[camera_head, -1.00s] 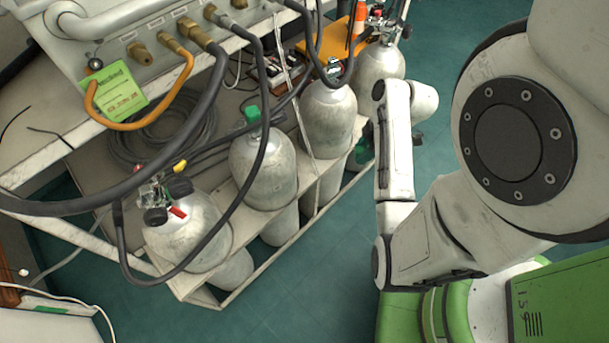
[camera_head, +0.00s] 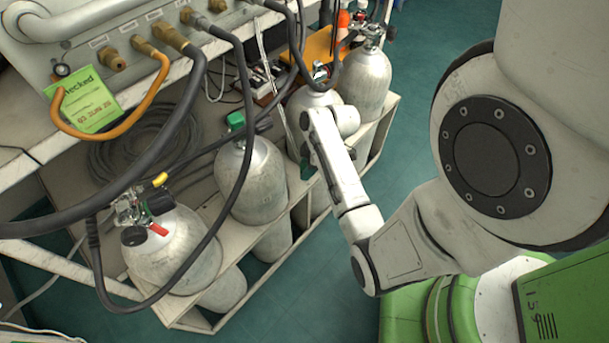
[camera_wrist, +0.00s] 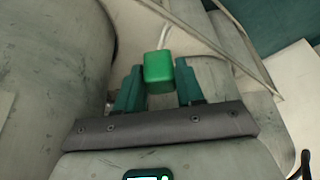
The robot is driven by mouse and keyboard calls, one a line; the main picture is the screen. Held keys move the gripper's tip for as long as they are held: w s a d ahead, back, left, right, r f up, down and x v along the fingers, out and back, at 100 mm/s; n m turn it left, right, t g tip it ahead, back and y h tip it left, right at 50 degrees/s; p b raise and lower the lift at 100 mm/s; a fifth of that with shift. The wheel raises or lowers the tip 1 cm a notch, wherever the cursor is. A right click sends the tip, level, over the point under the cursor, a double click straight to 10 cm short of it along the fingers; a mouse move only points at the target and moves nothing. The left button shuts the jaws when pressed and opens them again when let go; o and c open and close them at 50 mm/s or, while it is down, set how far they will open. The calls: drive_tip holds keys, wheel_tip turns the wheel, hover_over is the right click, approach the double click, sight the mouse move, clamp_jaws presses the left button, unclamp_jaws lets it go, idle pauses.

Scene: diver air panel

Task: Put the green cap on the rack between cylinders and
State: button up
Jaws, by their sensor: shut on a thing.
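My gripper (camera_wrist: 160,90) is shut on a green cap (camera_wrist: 159,72), which sits between its two teal fingers in the wrist view. In the head view, part of my gripper (camera_head: 307,170) shows beside the rack, mostly hidden by my arm; the held cap cannot be made out there. The pale metal rack (camera_head: 228,242) holds grey cylinders in a row: a front one (camera_head: 172,248), a second (camera_head: 252,180), a third (camera_head: 312,97) and a far one (camera_head: 365,85). My gripper is near the second and third cylinders. A large cylinder (camera_wrist: 45,70) fills the left of the wrist view.
Another green cap (camera_head: 236,120) is on top of the second cylinder. Black hoses (camera_head: 245,150) hang from the panel (camera_head: 100,30) across the cylinders. A green tag (camera_head: 85,102) hangs on the panel. The teal floor (camera_head: 310,290) in front of the rack is clear.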

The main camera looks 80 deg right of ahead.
sight(300, 181)
drive_tip(key=shift+s+b+x, duration=0.2)
drive_tip(key=shift+b+x, duration=0.2)
drive_tip(key=shift+x, duration=0.55)
drive_tip(key=shift+s+b+x, duration=0.15)
drive_tip(key=shift+b+x, duration=0.2)
drive_tip(key=shift+x, duration=0.55)
drive_tip(key=shift+d+f, duration=0.15)
drive_tip(key=shift+f, duration=0.2)
drive_tip(key=o, duration=1)
drive_tip(key=p+v, duration=0.4)
drive_tip(key=v, duration=0.8)
drive_tip(key=w+a+r+m+g, duration=0.1)
drive_tip(key=w+a, duration=0.1)
drive_tip(key=a, duration=1.1)
drive_tip(key=w+a+r+m+g+h, duration=0.1)
drive_tip(key=a+m+g, duration=0.1)
drive_tip(key=a, duration=1.1)
drive_tip(key=shift+w+a+r, duration=0.2)
drive_tip(key=shift+w+r, duration=0.2)
